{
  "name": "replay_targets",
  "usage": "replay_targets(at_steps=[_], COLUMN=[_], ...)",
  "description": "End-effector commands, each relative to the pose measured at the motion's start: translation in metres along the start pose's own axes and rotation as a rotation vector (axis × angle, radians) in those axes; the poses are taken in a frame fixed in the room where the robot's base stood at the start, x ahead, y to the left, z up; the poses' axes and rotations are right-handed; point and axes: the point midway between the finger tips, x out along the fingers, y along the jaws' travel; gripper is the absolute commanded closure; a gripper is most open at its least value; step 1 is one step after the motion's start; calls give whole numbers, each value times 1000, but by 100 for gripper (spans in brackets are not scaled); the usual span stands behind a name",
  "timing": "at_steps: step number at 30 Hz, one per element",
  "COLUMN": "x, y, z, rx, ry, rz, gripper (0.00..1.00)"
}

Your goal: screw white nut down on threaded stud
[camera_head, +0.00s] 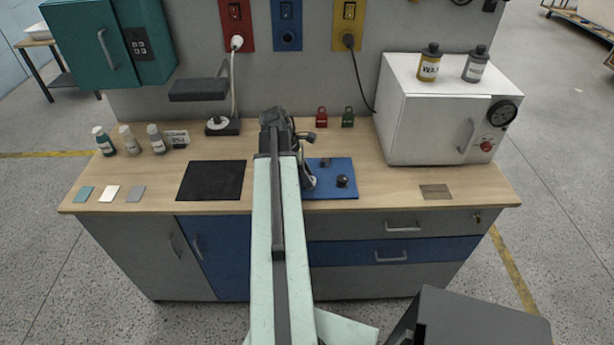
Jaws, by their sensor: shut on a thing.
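My arm reaches from the bottom of the view to the workbench, and my gripper (306,175) is at its far end, over the left part of the blue mat (335,190). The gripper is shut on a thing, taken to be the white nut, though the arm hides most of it. A small pale patch shows at the gripper, too small to make out clearly. The threaded stud cannot be made out. Two small dark pieces, one at the back (325,162) and one a rounded knob (342,181), stand on the mat to the right of the gripper.
A black mat (212,180) lies left of my arm. A white cabinet (430,130) stands at the right, with two bottles on top. Red (321,117) and green (348,117) padlocks stand behind the blue mat. Several small bottles stand at the left. The right front bench is mostly clear.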

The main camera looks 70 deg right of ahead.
Motion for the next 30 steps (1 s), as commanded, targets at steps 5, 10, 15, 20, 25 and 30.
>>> replay_targets(at_steps=[5, 10, 15, 20, 25, 30], x=[1, 1, 0, -16, -48, -75], y=[0, 0, 0, 0, 0, 0], z=[-1, 0, 0, 2, 3, 2], rx=[0, 0, 0, -1, -1, -1], ry=[0, 0, 0, 0, 0, 0], rz=[0, 0, 0, 0, 0, 1], gripper=[42, 42, 42, 42, 42, 42])
